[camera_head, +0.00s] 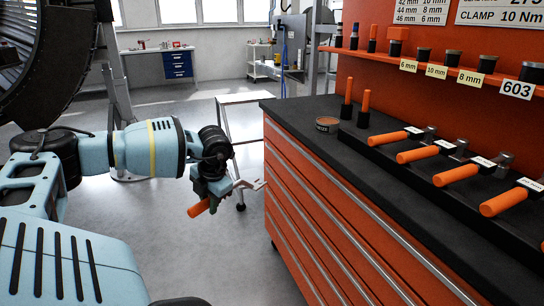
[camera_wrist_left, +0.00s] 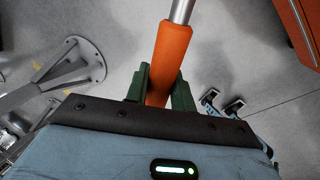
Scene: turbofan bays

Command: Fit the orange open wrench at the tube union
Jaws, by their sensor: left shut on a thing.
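My left gripper (camera_head: 212,192) is shut on the orange handle of a wrench (camera_head: 198,208), in the air left of the orange cabinet. The grey end of the tool sticks out to the right of the gripper, toward the cabinet side. In the left wrist view, the orange wrench (camera_wrist_left: 171,50) stands between the two green fingers of my left gripper (camera_wrist_left: 160,88), and its metal shaft runs out of the top edge. The wrench's jaw is cut off there and small in the head view. I cannot make out the tube union. My right gripper is not in view.
The orange drawer cabinet (camera_head: 320,215) has several orange-handled tools (camera_head: 417,154) and a small round tin (camera_head: 327,124) on its black top. A dark round engine part (camera_head: 45,60) is at the upper left. A light-framed stand (camera_head: 250,98) is behind my gripper. Grey floor is open around it.

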